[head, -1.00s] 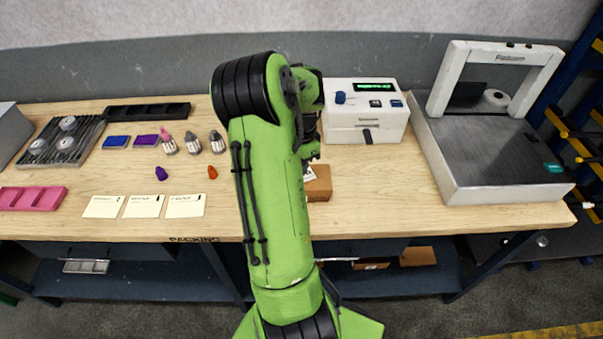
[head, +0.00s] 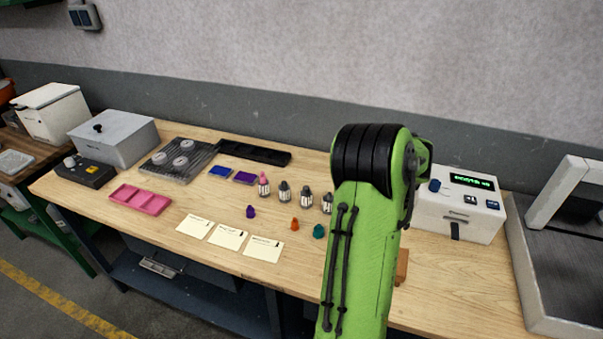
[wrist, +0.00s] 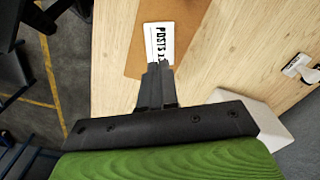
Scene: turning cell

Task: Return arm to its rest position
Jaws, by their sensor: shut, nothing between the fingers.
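My green arm (head: 362,245) stands up in front of the bench in the head view, with a black joint at its top. My gripper itself is hidden behind the arm there. In the wrist view my gripper (wrist: 157,84) is shut with its dark fingers together and nothing between them. A brown box (wrist: 140,35) with a white label reading "POSTS" lies beyond the fingertips. I cannot tell whether the fingers touch it. In the head view only a sliver of this brown box (head: 402,266) shows, right of my arm.
The wooden bench (head: 150,217) holds a pink tray (head: 140,199), white cards (head: 228,237), small bottles (head: 284,191) and small coloured pieces (head: 295,223). A white box with a display (head: 455,207) stands right of my arm, close to it. A grey machine (head: 560,260) fills the far right.

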